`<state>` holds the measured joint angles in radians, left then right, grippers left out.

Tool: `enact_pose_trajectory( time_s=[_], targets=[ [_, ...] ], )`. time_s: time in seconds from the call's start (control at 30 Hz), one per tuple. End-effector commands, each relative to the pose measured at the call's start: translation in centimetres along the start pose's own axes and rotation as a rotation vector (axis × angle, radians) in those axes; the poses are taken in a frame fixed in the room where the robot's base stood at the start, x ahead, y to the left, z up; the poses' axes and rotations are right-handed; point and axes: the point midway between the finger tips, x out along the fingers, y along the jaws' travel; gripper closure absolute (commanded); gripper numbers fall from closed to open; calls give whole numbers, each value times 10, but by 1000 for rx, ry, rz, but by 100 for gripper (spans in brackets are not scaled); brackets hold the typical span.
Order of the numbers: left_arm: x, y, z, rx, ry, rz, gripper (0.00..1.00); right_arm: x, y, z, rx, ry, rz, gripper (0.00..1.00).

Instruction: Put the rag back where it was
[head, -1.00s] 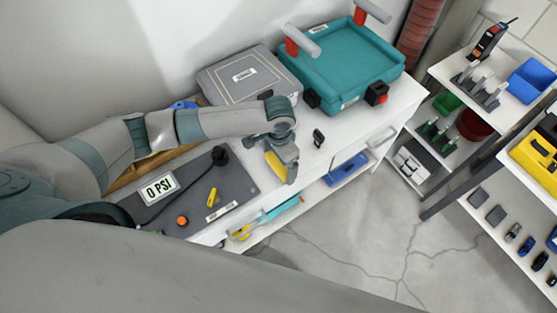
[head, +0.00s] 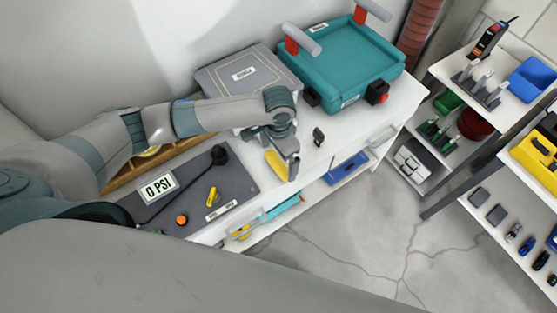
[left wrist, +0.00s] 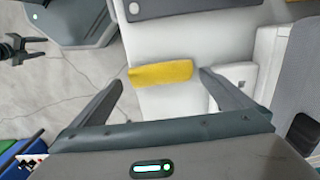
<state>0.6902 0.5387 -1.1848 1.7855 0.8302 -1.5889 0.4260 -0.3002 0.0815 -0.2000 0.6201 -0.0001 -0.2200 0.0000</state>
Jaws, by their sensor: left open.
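A yellow cloth, which looks like the rag (left wrist: 160,73), lies on the white bench top near its front edge in the left wrist view. It also shows in the head view (head: 276,163), partly beside and behind my fingers. My left gripper (head: 286,168) is open over the bench. In the left wrist view its two fingers (left wrist: 160,82) are spread wide, with the rag between their tips; whether they touch it I cannot tell. A dark pronged shape (left wrist: 20,48) at the far left of the wrist view may be my right gripper.
A grey mat (head: 190,205) with a 0 PSI display lies left of the gripper. A grey case (head: 240,76) and a teal tray (head: 345,62) stand behind it. A small black item (head: 318,136) is just right. Open floor (head: 370,230) lies in front.

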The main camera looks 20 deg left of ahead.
Motion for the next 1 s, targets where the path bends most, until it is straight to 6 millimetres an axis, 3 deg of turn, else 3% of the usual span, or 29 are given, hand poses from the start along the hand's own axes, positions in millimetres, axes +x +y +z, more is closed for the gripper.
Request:
enact_pose_trajectory(
  time_s=[0.3,0.5,0.7,1.0],
  targets=[
    [-56,0,-2,2,4,0,0,11,-2,0,1,1,-2,48],
    [-83,0,-1,1,3,0,0,14,-4,0,2,1,-3,48],
    [-93,0,0,1,1,1,0,15,-3,0,2,1,-3,48],
    [-94,0,0,0,0,1,0,15,-3,0,2,1,-3,48]
  ],
)
